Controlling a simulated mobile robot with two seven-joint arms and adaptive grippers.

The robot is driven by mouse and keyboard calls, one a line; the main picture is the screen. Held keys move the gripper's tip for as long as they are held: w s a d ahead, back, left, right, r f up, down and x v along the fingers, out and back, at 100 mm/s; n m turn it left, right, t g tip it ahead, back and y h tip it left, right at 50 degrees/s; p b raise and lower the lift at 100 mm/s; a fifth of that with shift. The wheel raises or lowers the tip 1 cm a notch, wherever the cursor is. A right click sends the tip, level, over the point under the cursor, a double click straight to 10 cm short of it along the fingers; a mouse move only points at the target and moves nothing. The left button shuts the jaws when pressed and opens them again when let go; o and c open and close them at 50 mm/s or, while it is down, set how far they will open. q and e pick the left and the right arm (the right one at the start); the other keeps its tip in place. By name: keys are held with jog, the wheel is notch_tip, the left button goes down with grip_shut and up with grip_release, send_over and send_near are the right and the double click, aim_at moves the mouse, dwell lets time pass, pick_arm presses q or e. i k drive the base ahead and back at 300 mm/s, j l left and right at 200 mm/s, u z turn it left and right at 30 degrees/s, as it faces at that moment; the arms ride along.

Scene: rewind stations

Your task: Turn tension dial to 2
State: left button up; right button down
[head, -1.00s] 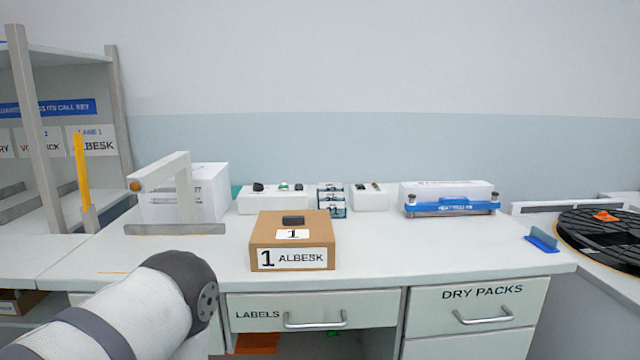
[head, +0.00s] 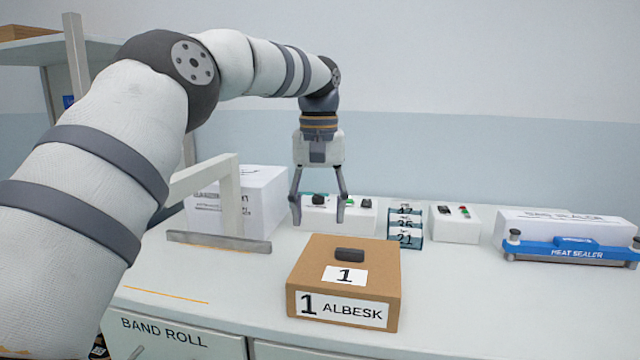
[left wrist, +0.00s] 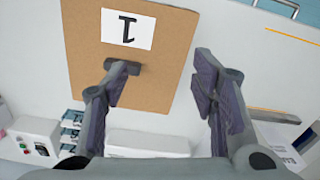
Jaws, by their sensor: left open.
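No dial marked tension can be read. A white control box (head: 362,218) at the back of the bench carries a black knob (head: 318,199), a green button and another dark knob. My left gripper (head: 318,220) is open and empty, pointing down in front of this box, partly covering it. Any scale or pointer is too small to read. In the left wrist view the open fingers (left wrist: 158,78) hang above the bench, over the edge of a cardboard box. My right gripper is not in view.
The cardboard box (head: 345,262), labelled 1 ALBESK, has a small dark block (head: 349,254) on top. Numbered counters (head: 405,228), another white box with buttons (head: 455,226) and a blue heat sealer (head: 570,250) stand right. A grey frame (head: 230,205) stands left.

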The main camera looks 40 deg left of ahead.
aim_at(318, 199)
jog(key=i+j, duration=0.45)
jog(key=j, duration=0.15)
jog(key=i+j, duration=0.5)
jog(key=j, duration=0.1)
